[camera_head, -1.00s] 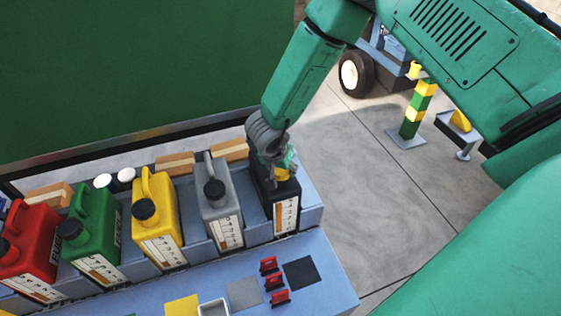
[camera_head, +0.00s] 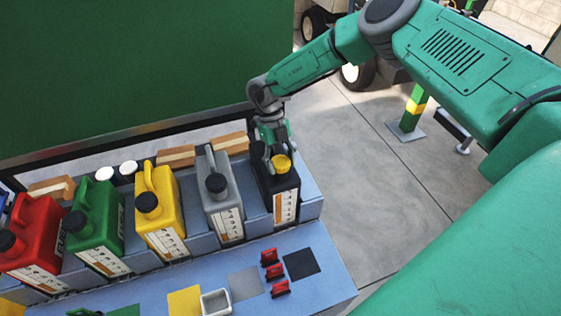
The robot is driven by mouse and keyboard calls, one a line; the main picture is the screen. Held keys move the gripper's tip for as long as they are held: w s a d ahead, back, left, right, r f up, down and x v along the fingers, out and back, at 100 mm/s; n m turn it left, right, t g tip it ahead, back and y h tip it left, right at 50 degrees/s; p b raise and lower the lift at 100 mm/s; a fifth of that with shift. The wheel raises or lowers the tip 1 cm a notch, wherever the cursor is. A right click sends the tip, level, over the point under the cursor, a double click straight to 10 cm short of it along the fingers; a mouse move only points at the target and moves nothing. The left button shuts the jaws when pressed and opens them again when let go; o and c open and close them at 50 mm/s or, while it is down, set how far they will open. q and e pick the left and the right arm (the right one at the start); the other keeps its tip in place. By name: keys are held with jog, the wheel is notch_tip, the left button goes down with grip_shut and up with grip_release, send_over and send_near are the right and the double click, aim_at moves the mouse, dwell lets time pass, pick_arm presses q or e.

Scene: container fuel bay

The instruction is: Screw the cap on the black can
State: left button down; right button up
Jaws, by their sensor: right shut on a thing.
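The black can (camera_head: 286,200) stands upright at the right end of the row, in the blue rack, with a white and orange label on its front. A yellow cap (camera_head: 281,163) sits at its top opening. My right gripper (camera_head: 277,152) reaches down from behind, its fingers at the yellow cap and shut on it. The fingers partly hide the can's top and handle. I cannot see the thread or how far the cap is turned. My left gripper is not clearly in view.
Grey (camera_head: 222,205), yellow (camera_head: 160,215), green (camera_head: 95,235) and red (camera_head: 33,240) cans with black caps stand to the left. Red clips (camera_head: 273,271), coloured squares and a small grey tray (camera_head: 215,303) lie on the blue bench. Open floor (camera_head: 375,190) is right.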

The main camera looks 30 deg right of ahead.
jog(key=o, duration=0.8)
jog(key=shift+w+d+r, duration=0.1)
jog(key=shift+w+r, duration=0.05)
jog(key=shift+w, duration=0.15)
jog(key=shift+o, duration=1.1)
jog(key=shift+s, duration=0.1)
